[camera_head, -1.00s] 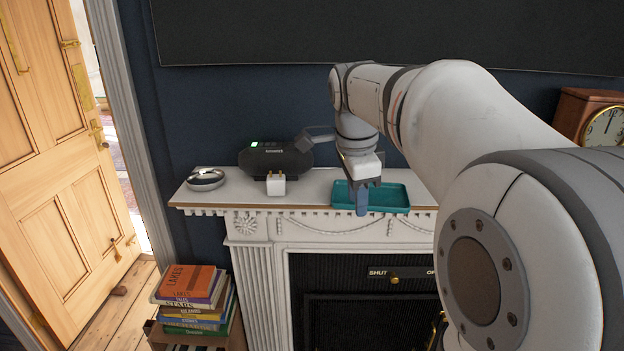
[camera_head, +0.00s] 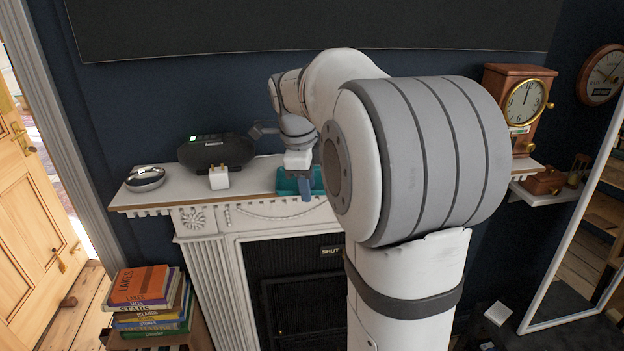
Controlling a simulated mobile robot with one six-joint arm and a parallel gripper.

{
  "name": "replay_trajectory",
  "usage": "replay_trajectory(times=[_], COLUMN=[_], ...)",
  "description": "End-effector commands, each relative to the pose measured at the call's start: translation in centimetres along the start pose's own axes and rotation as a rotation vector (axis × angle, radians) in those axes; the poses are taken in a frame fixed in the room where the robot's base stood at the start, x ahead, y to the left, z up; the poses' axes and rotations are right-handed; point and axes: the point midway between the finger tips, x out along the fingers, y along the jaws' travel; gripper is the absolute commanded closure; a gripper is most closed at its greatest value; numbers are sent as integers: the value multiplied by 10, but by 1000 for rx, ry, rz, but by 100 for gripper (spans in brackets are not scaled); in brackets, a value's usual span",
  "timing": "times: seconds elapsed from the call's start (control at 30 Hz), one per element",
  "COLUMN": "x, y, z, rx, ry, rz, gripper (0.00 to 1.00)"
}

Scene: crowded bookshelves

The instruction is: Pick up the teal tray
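The teal tray (camera_head: 287,183) lies on the white mantelpiece shelf, near its front edge. My arm hides its right part. My gripper (camera_head: 305,188) points down at the tray, with a blue-grey finger in front of the tray's front rim in the picture. I cannot tell whether the finger touches the tray, or whether the gripper is open or shut, because it is small and seen side-on.
On the mantelpiece (camera_head: 160,197) stand a black radio (camera_head: 216,152), a white plug adapter (camera_head: 219,177) and a round silver dish (camera_head: 145,178). A wooden clock (camera_head: 519,108) stands at the right. A book stack (camera_head: 150,300) is lower left. A mirror (camera_head: 590,240) leans at right.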

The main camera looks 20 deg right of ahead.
Motion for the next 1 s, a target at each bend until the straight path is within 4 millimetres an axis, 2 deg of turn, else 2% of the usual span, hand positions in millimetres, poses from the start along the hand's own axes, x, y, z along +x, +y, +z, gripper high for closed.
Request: replay_trajectory(times=[0.23, 0.63, 1.0], x=[2, 2, 1], y=[0, 0, 0], z=[0, -1, -1], rx=[0, 1, 1], ry=[0, 0, -1], rz=[-1, -1, -2], gripper=[68, 100, 100])
